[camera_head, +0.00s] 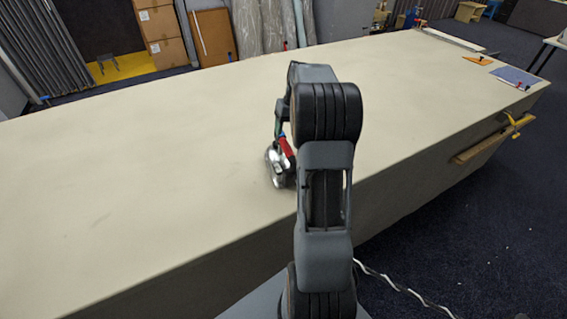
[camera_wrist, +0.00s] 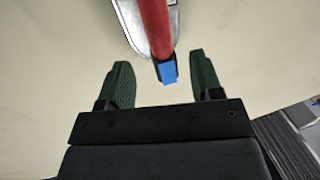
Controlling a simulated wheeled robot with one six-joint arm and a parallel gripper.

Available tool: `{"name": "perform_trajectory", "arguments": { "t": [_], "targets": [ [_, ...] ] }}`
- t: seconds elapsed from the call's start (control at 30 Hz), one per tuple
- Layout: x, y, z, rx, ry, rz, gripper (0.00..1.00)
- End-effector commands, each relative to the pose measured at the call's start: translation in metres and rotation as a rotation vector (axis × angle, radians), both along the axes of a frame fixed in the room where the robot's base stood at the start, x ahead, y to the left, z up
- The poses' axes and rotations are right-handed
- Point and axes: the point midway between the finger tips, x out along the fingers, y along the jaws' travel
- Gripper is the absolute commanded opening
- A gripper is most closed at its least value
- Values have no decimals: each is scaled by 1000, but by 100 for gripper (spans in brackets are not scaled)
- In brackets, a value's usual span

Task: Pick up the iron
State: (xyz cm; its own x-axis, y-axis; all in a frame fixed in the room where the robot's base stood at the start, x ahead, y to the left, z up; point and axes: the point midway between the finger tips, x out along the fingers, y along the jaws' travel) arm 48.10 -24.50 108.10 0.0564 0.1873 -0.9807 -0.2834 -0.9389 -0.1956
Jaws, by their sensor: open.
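The iron (camera_head: 274,166) stands on the cloth table near its front edge, partly hidden behind my arm in the head view. It has a shiny metal body and a red handle. In the wrist view the red handle (camera_wrist: 157,24) ends in a blue tip and comes down from the top, with the metal body (camera_wrist: 130,18) beneath it. My gripper (camera_wrist: 166,84) is open, with its two green fingers apart. The blue end of the handle lies between the fingertips, nearer the right one. No contact shows. In the head view the fingers are hidden by my arm.
The long cloth table (camera_head: 130,180) is bare to the left of the iron. At its far right end lie an orange piece (camera_head: 478,60) and a blue-grey mat (camera_head: 516,76). A wooden bar (camera_head: 485,143) juts from the table's right side. A white cable lies on the floor.

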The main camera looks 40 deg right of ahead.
Motion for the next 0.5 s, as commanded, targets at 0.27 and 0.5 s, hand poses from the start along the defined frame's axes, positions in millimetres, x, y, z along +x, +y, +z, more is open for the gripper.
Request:
{"name": "perform_trajectory", "arguments": {
  "t": [0.27, 0.5],
  "targets": [
    [0, 5, -21, 2, 3, 2, 60],
    [2, 9, -49, 1, 2, 1, 60]
  ]
}}
